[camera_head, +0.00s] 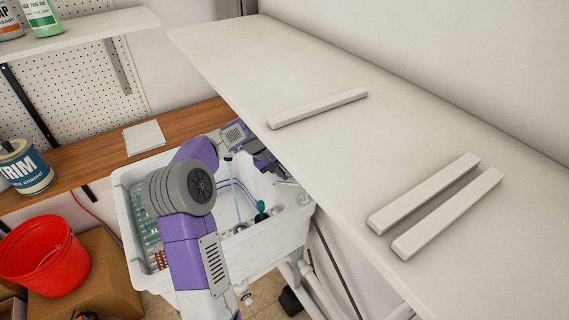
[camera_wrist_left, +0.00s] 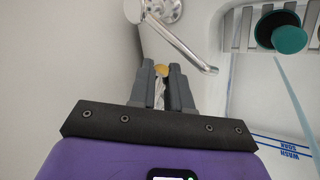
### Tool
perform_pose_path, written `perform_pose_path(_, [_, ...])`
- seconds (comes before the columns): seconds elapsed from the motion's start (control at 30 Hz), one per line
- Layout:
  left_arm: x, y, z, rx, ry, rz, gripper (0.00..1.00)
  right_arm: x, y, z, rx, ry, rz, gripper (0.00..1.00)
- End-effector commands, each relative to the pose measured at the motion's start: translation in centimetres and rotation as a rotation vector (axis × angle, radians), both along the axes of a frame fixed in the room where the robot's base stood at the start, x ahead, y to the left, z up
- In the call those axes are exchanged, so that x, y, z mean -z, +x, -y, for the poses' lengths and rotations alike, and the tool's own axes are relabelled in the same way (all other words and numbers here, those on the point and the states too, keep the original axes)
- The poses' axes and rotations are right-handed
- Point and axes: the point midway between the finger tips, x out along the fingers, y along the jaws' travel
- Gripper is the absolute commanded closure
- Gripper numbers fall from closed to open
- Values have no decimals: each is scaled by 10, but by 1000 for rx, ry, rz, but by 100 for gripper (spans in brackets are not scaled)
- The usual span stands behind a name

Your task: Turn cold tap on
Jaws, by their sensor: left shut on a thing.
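The chrome faucet spout (camera_wrist_left: 182,38) runs from a round wall fitting at the top of the left wrist view. My left gripper (camera_wrist_left: 161,78) is beside it, its grey fingers shut on a small metal tap handle (camera_wrist_left: 161,70) with a yellow-orange end. I cannot read any hot or cold mark on it. In the head view my left gripper (camera_head: 268,163) reaches the back right of the white sink (camera_head: 121,200), partly hidden by the shelf edge. Part of the faucet (camera_head: 285,183) shows just beside it. My right gripper is not in view.
The white shelf (camera_head: 330,150) overhangs the sink's right side, with white bars (camera_head: 317,107) on it. A teal plunger-like thing (camera_wrist_left: 290,38) is in the sink. A red bucket (camera_head: 42,250) and a paint can (camera_head: 25,167) are at left.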

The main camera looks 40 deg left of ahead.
Motion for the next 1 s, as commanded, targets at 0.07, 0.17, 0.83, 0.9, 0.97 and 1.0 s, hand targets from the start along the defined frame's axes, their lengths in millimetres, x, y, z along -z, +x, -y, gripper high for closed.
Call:
perform_pose_path(0.07, [-3,3,1,46,-2,-2,100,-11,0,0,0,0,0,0])
perform_pose_path(0.17, [-2,3,2,89,-2,-3,100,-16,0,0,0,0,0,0])
perform_pose_path(0.83, [0,3,1,143,1,0,76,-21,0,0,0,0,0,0])
perform_pose_path(0.9, [0,3,1,143,1,0,65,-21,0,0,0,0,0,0])
perform_pose_path(0.97, [0,3,1,143,1,0,57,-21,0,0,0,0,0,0])
perform_pose_path(1.0, [0,3,1,143,1,0,57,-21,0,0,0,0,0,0])
